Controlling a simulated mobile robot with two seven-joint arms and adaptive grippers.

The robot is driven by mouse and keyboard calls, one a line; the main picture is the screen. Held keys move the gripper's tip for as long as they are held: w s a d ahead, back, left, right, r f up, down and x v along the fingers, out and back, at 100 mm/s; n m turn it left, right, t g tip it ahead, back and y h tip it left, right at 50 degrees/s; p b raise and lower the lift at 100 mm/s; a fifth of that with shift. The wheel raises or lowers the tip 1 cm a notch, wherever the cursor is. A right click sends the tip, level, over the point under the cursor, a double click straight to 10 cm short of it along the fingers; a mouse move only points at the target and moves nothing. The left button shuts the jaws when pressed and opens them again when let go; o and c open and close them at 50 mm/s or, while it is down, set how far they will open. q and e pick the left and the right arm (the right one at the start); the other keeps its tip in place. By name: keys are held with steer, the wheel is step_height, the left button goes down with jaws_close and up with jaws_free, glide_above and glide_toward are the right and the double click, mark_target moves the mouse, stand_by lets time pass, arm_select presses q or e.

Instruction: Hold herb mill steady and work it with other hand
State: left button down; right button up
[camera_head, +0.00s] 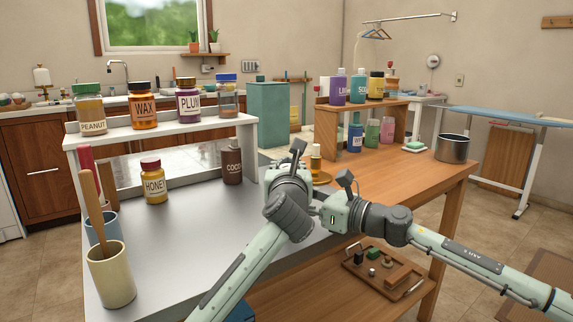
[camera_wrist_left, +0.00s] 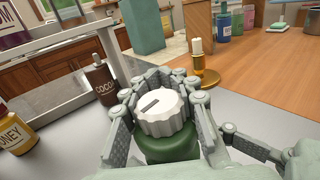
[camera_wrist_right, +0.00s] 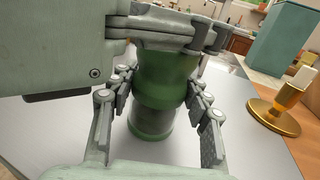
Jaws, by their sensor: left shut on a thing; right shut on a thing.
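The herb mill has a white ridged cap (camera_wrist_left: 163,113) with a dark slot mark, and a green body (camera_wrist_right: 165,80) with a darker grey-green lower part. It is upright over the grey counter; I cannot tell whether its base touches. My left gripper (camera_wrist_left: 160,95) is shut around the cap from above, its fingers on both sides. In the right wrist view the left gripper (camera_wrist_right: 175,35) sits at the mill's top. My right gripper (camera_wrist_right: 160,95) is shut around the green body, below the left one. In the head view my arms hide the mill behind the left gripper (camera_head: 298,160).
A brown cocoa bottle (camera_head: 232,162) and a honey jar (camera_head: 153,181) stand to the left. A brass candle holder (camera_wrist_left: 205,78) is close behind on the right. Cups with utensils (camera_head: 110,275) stand front left. The wooden table (camera_head: 425,182) has free room on the right.

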arm_select(q)
steer(key=shift+d+m+h, duration=0.2)
steer(key=shift+m+h, duration=0.4)
steer(key=shift+h, duration=0.35)
steer(key=shift+d+m+h, duration=0.15)
steer(key=shift+m+h, duration=0.45)
steer(key=shift+h, duration=0.35)
steer(key=c, duration=1.1)
jaws_free()
steer(key=shift+c, duration=0.2)
steer(key=v, duration=1.2)
steer(key=shift+r, duration=0.15)
steer(key=shift+o, duration=0.2)
steer(key=shift+s, duration=0.1)
